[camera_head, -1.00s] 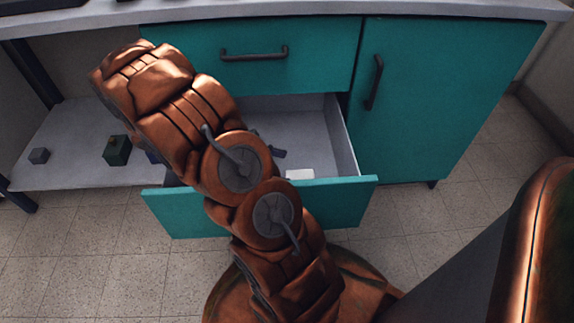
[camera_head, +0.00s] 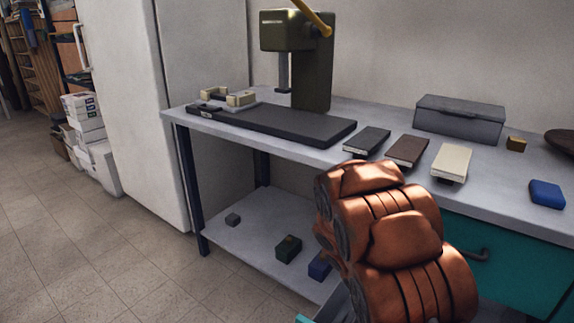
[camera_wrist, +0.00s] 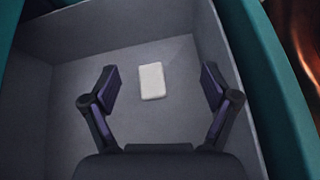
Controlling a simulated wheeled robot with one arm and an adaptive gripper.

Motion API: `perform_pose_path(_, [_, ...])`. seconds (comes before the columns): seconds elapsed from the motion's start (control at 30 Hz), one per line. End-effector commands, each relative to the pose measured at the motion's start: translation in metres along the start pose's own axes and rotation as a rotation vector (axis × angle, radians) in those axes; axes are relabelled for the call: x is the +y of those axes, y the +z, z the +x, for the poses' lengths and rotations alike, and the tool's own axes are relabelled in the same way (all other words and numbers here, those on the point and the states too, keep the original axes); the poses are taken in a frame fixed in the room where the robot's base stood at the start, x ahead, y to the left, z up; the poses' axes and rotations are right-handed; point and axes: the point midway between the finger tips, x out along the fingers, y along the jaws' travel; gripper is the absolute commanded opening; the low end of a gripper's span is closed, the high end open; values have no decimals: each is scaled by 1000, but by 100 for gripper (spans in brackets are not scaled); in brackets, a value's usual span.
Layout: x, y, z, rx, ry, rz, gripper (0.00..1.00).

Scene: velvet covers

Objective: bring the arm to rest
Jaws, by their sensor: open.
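My arm (camera_head: 395,240) shows in the head view as copper-coloured links, folded in front of the workbench at the lower right. My gripper (camera_wrist: 160,88) shows in the wrist view with its two dark fingers spread wide and nothing between them. It points down into an open grey drawer (camera_wrist: 75,75). A small white block (camera_wrist: 152,81) lies on the drawer floor, beyond and between the fingertips, apart from them. The gripper itself is hidden behind the arm in the head view.
The workbench top (camera_head: 390,185) carries a drill press (camera_head: 310,65), a grey box (camera_head: 460,118), several small flat items and a blue block (camera_head: 547,193). Below, a shelf (camera_head: 250,235) holds small blocks. A white cabinet (camera_head: 125,90) stands left.

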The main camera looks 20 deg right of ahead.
Motion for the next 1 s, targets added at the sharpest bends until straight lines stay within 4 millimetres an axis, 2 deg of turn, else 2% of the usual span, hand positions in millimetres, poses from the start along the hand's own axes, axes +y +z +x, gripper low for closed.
perform_pose_path(0.03, [-2,20,-14,20,-8,18,86])
perform_pose_path(0.47, [-34,111,-88,195,-83,166,86])
perform_pose_path(1.0, [-91,244,-196,476,-223,324,86])
